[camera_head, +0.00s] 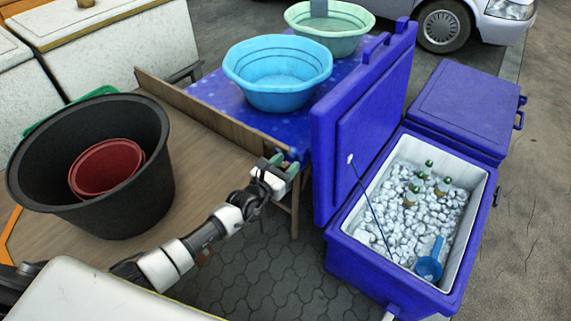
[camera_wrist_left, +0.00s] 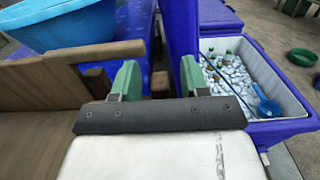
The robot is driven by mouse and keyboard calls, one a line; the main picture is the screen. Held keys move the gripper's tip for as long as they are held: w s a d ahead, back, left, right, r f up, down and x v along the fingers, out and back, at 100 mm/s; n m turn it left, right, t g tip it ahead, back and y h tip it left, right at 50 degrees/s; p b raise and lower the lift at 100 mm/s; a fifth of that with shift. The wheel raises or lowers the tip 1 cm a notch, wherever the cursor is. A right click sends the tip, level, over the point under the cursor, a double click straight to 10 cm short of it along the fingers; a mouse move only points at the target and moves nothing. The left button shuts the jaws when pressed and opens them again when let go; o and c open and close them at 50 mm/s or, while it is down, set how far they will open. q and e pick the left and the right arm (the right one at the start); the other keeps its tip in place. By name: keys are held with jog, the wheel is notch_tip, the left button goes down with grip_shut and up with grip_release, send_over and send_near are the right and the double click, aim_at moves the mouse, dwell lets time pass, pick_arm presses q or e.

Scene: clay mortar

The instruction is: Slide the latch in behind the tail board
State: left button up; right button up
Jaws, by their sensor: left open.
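The tail board (camera_head: 212,118) is a long upright brown plank along the far edge of a wooden bed. In the left wrist view the tail board (camera_wrist_left: 95,53) runs in from the left and ends near my fingers. My left gripper (camera_head: 283,165) is at the board's right end, with green fingers apart. In the left wrist view a small brown wooden block (camera_wrist_left: 97,82), possibly the latch, shows just left of the left finger. Another small brown piece (camera_wrist_left: 160,83) shows between the fingers of my gripper (camera_wrist_left: 159,78). I cannot tell whether the gripper touches either. My right gripper is not in view.
A black tub (camera_head: 95,205) with a red bowl (camera_head: 100,168) stands on the wooden bed. A blue basin (camera_head: 277,75) stands on a blue-covered table beyond the board. An open blue cooler (camera_head: 345,235) with ice and bottles stands right. Paving below the gripper is clear.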

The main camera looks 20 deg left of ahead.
pick_arm(q)
grip_shut()
jog(key=a+b, duration=0.1)
jog(key=w+a+b, duration=0.1)
jog(key=a+b, duration=0.1)
jog(key=shift+w+a+f, duration=0.15)
jog(key=shift+a+f, duration=0.05)
jog(key=shift+w+a+r+b, duration=0.1)
jog(key=shift+a+b, duration=0.15)
jog(key=shift+b, duration=0.05)
jog(key=shift+r, duration=0.2)
grip_release()
jog(key=shift+a+f, duration=0.1)
